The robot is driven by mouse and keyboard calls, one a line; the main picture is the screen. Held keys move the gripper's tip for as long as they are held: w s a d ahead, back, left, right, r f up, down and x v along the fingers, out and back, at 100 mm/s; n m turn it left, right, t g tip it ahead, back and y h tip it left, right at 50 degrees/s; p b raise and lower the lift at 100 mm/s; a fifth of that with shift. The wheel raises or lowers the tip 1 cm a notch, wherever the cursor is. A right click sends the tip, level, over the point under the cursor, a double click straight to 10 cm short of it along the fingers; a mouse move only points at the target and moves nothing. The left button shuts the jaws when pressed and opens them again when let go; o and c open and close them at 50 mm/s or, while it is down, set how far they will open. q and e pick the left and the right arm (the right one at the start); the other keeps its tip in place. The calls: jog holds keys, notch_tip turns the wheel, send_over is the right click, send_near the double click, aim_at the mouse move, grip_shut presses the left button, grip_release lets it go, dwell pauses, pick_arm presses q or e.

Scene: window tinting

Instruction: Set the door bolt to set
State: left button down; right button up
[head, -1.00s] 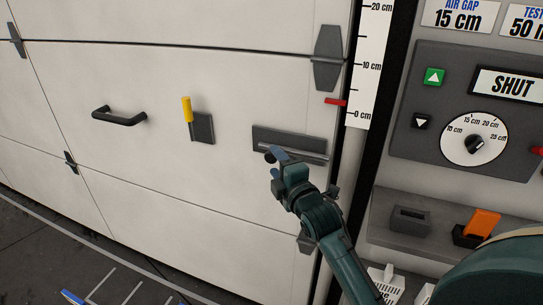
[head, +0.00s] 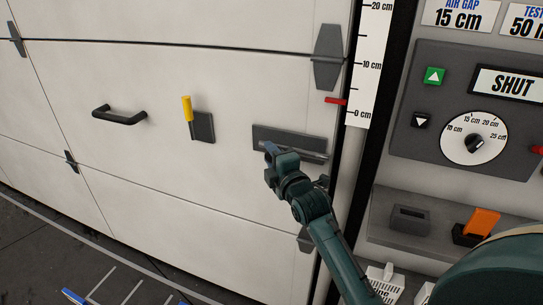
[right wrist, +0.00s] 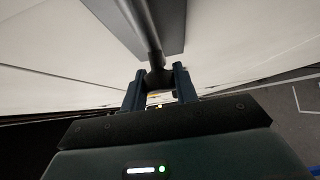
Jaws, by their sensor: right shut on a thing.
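The door bolt (head: 312,154) is a grey rod on a dark flat plate (head: 290,138), low at the right side of the white panelled door (head: 220,70). My right gripper (head: 268,149) is at the left end of the bolt and hides that end in the head view. In the right wrist view the bolt rod (right wrist: 147,30) runs down to a dark knob (right wrist: 158,77) between the two fingers of the right gripper (right wrist: 158,88), which is shut on it. My left gripper is not in view.
A black handle (head: 120,117) and a yellow-tipped lever (head: 188,110) are on the door to the left. A control panel (head: 400,150) with a dial (head: 490,140) and a sign reading "SHUT" (head: 512,87) stands right. A ledge with an orange switch (head: 483,221) lies below.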

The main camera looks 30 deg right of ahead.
grip_shut()
jog(key=shift+s+d, duration=0.2)
jog(key=s+d+p, duration=0.3)
jog(key=shift+s+d+f, duration=0.1)
jog(key=shift+s, duration=0.15)
jog(key=shift+o, duration=1.5)
grip_release()
jog(key=o, duration=0.3)
jog(key=shift+s+d, duration=0.1)
jog(key=shift+s, duration=0.05)
jog(key=shift+o, duration=0.5)
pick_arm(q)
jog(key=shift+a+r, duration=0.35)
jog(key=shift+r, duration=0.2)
